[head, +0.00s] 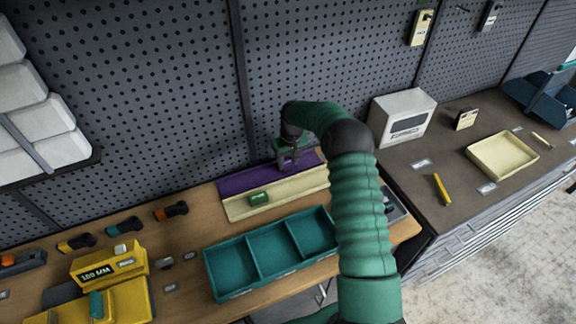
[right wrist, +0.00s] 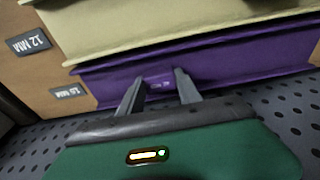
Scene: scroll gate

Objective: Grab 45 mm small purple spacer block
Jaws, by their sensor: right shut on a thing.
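My right gripper (head: 290,164) is at the long purple tray (head: 235,184) against the pegboard, fingers pointing down into it. In the right wrist view, the gripper's two dark fingers (right wrist: 158,92) are a small gap apart, inside the purple tray (right wrist: 240,60). A small purple spacer block (right wrist: 156,85) with a pale mark sits between the fingertips, hard to tell from the tray of the same colour. The gripper is shut on it. In the head view the block is hidden by the gripper. My left gripper is out of view.
A teal three-compartment bin (head: 237,283) stands nearer. A yellow device (head: 110,262) is at left. The pegboard (head: 170,80) rises close behind the gripper.

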